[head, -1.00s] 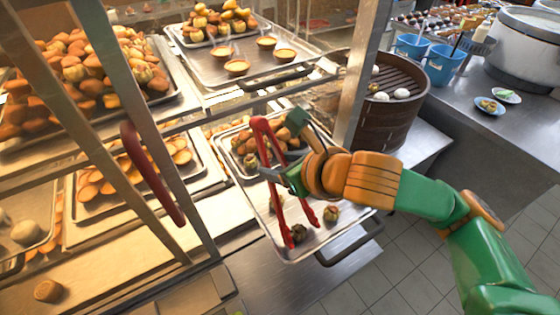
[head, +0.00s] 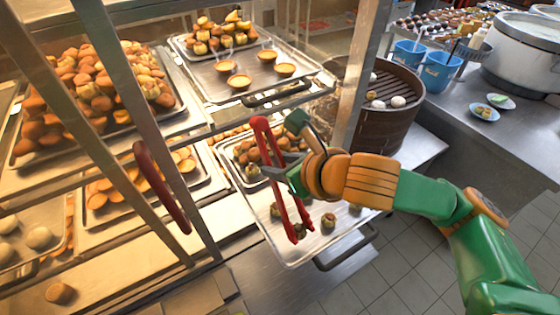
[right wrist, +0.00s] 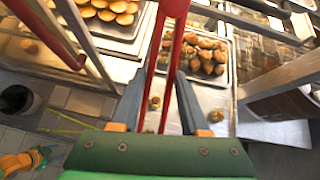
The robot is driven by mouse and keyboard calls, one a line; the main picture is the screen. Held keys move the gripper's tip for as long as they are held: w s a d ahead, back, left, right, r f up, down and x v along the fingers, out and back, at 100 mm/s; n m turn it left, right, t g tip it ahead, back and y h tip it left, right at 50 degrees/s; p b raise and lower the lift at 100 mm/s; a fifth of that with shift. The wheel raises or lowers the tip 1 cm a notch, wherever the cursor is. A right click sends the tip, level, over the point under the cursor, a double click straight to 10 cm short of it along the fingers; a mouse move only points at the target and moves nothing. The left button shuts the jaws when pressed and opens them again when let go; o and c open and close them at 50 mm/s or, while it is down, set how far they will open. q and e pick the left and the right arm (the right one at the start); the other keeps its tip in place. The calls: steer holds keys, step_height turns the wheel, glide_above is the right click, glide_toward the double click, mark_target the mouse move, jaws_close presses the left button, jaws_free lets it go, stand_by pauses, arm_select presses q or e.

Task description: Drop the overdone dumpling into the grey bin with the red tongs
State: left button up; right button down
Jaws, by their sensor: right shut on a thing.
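My right gripper (head: 282,174) is shut on the red tongs (head: 262,140), which also show in the right wrist view (right wrist: 166,60). The tongs tilt down over the lower steel tray (head: 290,262). Their tips stand on either side of a dark brown dumpling (head: 300,231) at the tray's front; I cannot tell if they touch it. Another dumpling (head: 328,221) sits just right of the tips, and one more (head: 276,210) lies behind the tongs. A dark grey bin (right wrist: 18,102) stands on the floor at the left of the right wrist view. An orange and green part of mine shows below it, possibly my left arm.
A shelf post (head: 360,85) stands behind my right wrist, by a bamboo steamer (head: 385,120). A red-handled glass door frame (head: 162,188) is left of the tongs. An upper tray (head: 215,80) with tarts overhangs the lower one. The tiled floor (head: 390,270) at front right is clear.

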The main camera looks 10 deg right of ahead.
step_height(320, 180, up, 8)
steer(key=p, duration=0.2)
steer(key=shift+p, duration=0.35)
